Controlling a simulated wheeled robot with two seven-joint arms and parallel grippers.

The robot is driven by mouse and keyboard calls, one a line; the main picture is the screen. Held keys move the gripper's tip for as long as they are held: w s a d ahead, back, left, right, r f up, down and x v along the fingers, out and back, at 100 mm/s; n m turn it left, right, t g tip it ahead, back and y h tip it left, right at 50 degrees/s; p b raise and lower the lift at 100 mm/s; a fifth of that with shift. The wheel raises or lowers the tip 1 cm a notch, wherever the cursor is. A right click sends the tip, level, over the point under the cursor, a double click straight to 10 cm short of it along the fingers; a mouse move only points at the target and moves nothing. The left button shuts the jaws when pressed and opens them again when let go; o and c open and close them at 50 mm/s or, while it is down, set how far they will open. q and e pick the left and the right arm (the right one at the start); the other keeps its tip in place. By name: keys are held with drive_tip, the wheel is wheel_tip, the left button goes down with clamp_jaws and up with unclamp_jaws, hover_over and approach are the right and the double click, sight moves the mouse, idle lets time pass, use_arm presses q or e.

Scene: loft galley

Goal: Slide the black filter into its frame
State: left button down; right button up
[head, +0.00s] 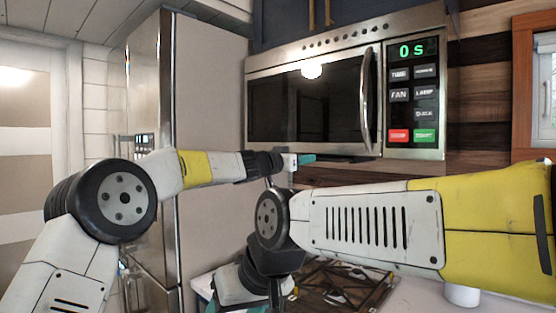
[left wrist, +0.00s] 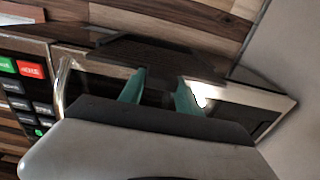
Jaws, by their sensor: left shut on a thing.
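The black filter (left wrist: 150,54) is a flat dark plate at the underside of the microwave. In the left wrist view, the teal fingers of my left gripper (left wrist: 161,88) are closed on its near edge. In the head view, my left gripper (head: 304,159) is just below the microwave's lower edge, and a dark strip of the filter (head: 350,159) shows beside it. The frame under the microwave is hidden in the head view, and I cannot tell how far the filter sits in it. My right gripper is low and mostly hidden behind its own arm; its jaws cannot be made out.
The microwave (head: 310,104) hangs below dark cabinets, its door closed and display reading 0 S. A tall steel fridge (head: 210,110) stands to its left. Below are a dark cooktop (head: 345,290) and a white cup (head: 462,295). My right arm crosses in front of the counter.

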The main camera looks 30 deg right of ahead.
use_arm(q)
drive_tip(key=v, duration=1)
drive_tip(key=shift+a+r, duration=0.2)
drive_tip(key=shift+a, duration=0.25)
idle(1.3)
drive_tip(key=shift+s+d, duration=0.2)
drive_tip(key=shift+s, duration=0.2)
idle(1.7)
drive_tip(key=x, duration=0.8)
idle(2.3)
